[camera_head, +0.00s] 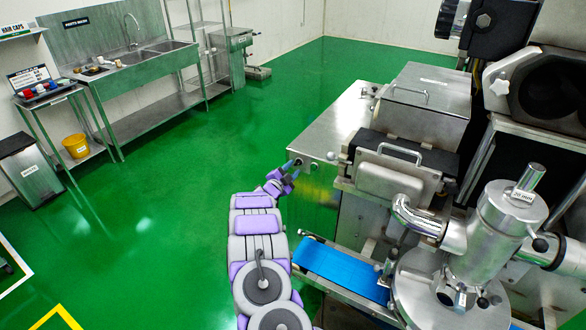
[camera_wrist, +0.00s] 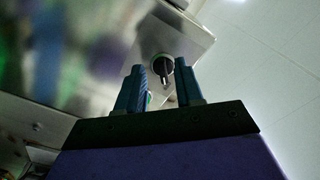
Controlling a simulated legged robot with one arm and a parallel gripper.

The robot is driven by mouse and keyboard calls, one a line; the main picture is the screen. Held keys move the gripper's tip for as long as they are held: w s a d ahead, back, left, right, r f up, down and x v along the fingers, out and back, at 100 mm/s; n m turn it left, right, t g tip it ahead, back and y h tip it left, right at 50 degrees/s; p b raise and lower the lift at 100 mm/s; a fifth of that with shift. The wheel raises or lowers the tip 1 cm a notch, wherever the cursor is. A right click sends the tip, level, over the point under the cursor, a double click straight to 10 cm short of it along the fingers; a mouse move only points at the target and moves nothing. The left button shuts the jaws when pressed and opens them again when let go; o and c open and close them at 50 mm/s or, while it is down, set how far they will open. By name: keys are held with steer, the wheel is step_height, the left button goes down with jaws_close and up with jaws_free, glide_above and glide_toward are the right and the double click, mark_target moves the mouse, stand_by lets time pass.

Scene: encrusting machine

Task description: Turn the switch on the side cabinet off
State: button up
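The side cabinet (camera_head: 325,125) is a steel box right of my arm in the head view. My gripper (camera_head: 285,179), with dark blue fingers, is close to its near left corner. In the wrist view the switch (camera_wrist: 163,66) is a small dark round knob with a lighter lever pointing towards my gripper, on the cabinet's metal face (camera_wrist: 195,40). My gripper (camera_wrist: 163,92) is open, with one finger on each side of the lever's line. I cannot tell whether the fingers touch it. In the head view I cannot make out the switch clearly near the gripper.
The encrusting machine (camera_head: 490,235) and its blue conveyor belt (camera_head: 342,268) stand right of my arm. A steel sink (camera_head: 140,55), a small cart (camera_head: 50,95) and a bin (camera_head: 30,172) line the left wall. The green floor (camera_head: 175,190) left of my arm is clear.

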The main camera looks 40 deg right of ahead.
steer(key=v, duration=1.5)
steer(key=shift+a, duration=0.3)
steer(key=shift+f, duration=0.1)
